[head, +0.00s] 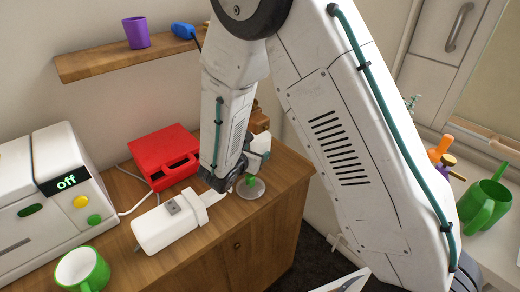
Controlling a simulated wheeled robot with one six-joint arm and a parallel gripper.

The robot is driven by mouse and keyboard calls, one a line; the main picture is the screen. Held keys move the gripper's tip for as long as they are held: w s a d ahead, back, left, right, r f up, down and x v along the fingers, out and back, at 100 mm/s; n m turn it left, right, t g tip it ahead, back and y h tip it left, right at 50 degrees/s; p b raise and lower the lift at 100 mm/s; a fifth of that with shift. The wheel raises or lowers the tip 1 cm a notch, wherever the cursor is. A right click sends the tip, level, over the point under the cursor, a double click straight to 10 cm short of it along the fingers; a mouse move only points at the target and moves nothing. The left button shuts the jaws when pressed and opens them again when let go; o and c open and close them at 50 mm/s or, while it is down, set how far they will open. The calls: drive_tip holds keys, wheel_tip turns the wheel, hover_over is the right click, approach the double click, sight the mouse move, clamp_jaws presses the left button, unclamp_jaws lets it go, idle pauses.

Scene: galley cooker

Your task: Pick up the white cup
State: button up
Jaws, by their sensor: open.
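I cannot make out a white cup in the head view. A green mug (82,271) with a white inside stands upright at the counter's lower left. A purple cup (136,32) stands on the wall shelf. My gripper (238,182) is low over the counter's right part, beside a small grey round disc (257,190) with something green above it. The gripper is open, but its fingers are small and partly hidden by my arm. I see nothing held in it.
A white box-like device (168,226) lies on the wooden counter (190,262) left of my gripper. A red case (162,155) is behind it. A white machine reading "off" (40,190) stands left. A green watering can (486,203) is at right.

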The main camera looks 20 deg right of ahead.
drive_tip(key=shift+x, duration=0.85)
drive_tip(key=c, duration=0.7)
drive_tip(key=shift+o, duration=0.2)
drive_tip(key=shift+r, duration=0.15)
